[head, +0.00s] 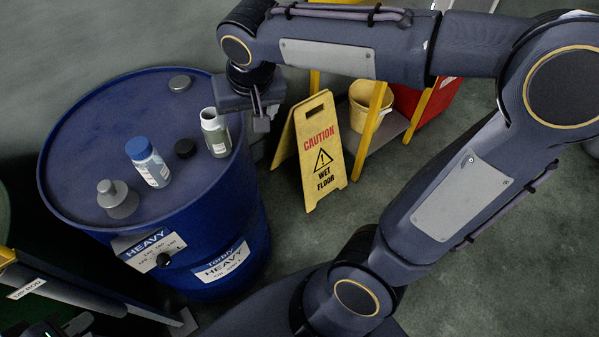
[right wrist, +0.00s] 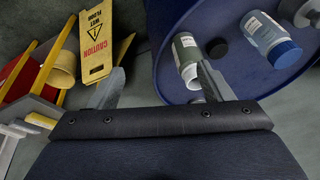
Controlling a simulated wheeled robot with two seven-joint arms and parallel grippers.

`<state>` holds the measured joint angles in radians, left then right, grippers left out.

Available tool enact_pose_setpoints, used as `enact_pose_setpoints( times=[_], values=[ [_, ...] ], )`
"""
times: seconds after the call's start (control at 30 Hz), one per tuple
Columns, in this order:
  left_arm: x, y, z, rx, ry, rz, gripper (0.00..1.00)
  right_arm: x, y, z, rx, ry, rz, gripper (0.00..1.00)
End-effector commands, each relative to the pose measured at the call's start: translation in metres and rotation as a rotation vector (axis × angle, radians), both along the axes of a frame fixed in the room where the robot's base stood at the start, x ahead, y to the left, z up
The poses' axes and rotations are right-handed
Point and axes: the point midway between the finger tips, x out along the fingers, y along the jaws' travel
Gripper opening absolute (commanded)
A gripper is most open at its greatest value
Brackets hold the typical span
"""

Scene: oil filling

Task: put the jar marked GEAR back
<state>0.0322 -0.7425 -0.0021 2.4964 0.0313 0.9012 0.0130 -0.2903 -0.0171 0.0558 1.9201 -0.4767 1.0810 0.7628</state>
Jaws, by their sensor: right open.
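A grey-green jar (head: 215,136) with an open mouth and a white label stands on the blue drum (head: 85,125), near its right edge. A white jar with a blue lid (head: 148,163) stands left of it. I cannot read either label, so I cannot tell which is marked GEAR. My right gripper (head: 262,112) is open and empty, just right of the grey-green jar. In the right wrist view its fingers (right wrist: 161,86) are apart, one overlapping the edge of the grey-green jar (right wrist: 187,58). Part of my left gripper (head: 75,326) shows at the lower left corner; its jaws are unclear.
A black cap (head: 185,148) lies between the jars. A grey funnel-like piece (head: 117,199) and a grey bung (head: 180,83) are also on the drum. A yellow wet floor sign (head: 316,150) stands right of the drum, before a cart with a yellow bucket (head: 368,101).

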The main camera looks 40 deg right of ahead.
Motion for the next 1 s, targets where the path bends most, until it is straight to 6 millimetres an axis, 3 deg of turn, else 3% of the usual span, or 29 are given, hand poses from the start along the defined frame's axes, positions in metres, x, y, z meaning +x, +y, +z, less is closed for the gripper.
enact_pose_setpoints(
  times=[0.03, 0.07, 0.2, 0.3, 0.4, 0.57, 1.0],
  values=[
    [0.000, 0.000, 0.000, 0.000, 0.000, 0.000, 0.00, -0.029, -0.017, -0.003, 0.044, -0.006, 0.011, 0.73],
    [0.000, 0.000, 0.000, 0.000, 0.000, 0.000, 0.00, -0.045, -0.022, -0.006, 0.070, -0.009, 0.027, 0.73],
    [0.000, 0.000, 0.000, 0.000, 0.000, 0.000, 0.00, -0.107, -0.031, -0.024, 0.175, -0.065, 0.094, 0.73],
    [0.000, 0.000, 0.000, 0.000, 0.000, 0.000, 0.00, -0.136, -0.028, -0.036, 0.224, -0.121, 0.128, 0.73],
    [0.000, 0.000, 0.000, 0.000, 0.000, 0.000, 0.00, -0.153, -0.023, -0.045, 0.251, -0.167, 0.149, 0.73],
    [0.000, 0.000, 0.000, 0.000, 0.000, 0.000, 0.00, -0.163, -0.018, -0.051, 0.264, -0.202, 0.167, 0.73],
    [0.000, 0.000, 0.000, 0.000, 0.000, 0.000, 0.00, -0.163, -0.018, -0.051, 0.264, -0.202, 0.169, 0.73]
  ],
)
